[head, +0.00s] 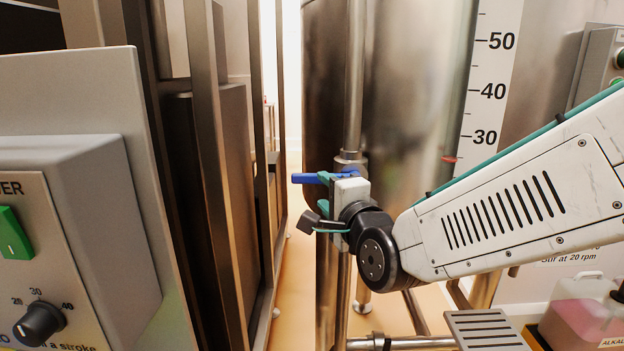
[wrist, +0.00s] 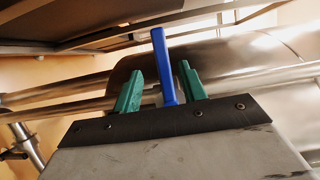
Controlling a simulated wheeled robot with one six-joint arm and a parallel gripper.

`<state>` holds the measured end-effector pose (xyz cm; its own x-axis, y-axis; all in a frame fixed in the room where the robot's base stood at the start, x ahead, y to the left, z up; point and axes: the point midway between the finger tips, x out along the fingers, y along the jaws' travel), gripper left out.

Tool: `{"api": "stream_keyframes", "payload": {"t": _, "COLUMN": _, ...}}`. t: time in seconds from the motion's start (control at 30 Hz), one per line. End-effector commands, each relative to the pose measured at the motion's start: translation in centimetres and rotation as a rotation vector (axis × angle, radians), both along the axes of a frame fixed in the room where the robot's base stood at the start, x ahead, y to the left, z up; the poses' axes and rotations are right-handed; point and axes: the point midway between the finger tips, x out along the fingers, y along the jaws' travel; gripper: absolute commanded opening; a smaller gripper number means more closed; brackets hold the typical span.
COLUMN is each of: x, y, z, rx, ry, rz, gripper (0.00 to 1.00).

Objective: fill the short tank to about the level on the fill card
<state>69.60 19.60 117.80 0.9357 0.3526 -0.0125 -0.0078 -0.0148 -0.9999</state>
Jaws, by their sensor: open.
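A steel tank (head: 415,90) stands in the middle of the head view, with a white level scale (head: 490,85) marked 30, 40 and 50. A red mark (head: 450,160) sits at the scale's edge, below 30. A blue valve lever (head: 308,178) points left, level, from a vertical pipe (head: 354,80). My gripper (head: 325,190) is at the lever. In the wrist view, its green fingers stand open on either side of the blue lever (wrist: 164,62), with visible gaps. Whether this tank is the short one is unclear. No fill card can be made out.
A grey control box (head: 75,210) with a green button (head: 14,235) and a black knob (head: 40,322) stands close at the left. Metal frame posts (head: 205,120) stand beside it. A pink-filled container (head: 585,315) and a slotted step (head: 487,330) are at lower right.

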Motion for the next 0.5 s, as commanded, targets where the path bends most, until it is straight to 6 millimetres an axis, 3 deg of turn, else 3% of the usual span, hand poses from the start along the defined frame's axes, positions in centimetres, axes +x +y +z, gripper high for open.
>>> {"api": "stream_keyframes", "payload": {"t": 0.5, "x": 6.5, "y": 2.4, "z": 0.1, "rx": 0.015, "ry": -0.007, "rz": -0.002, "gripper": 0.42}}
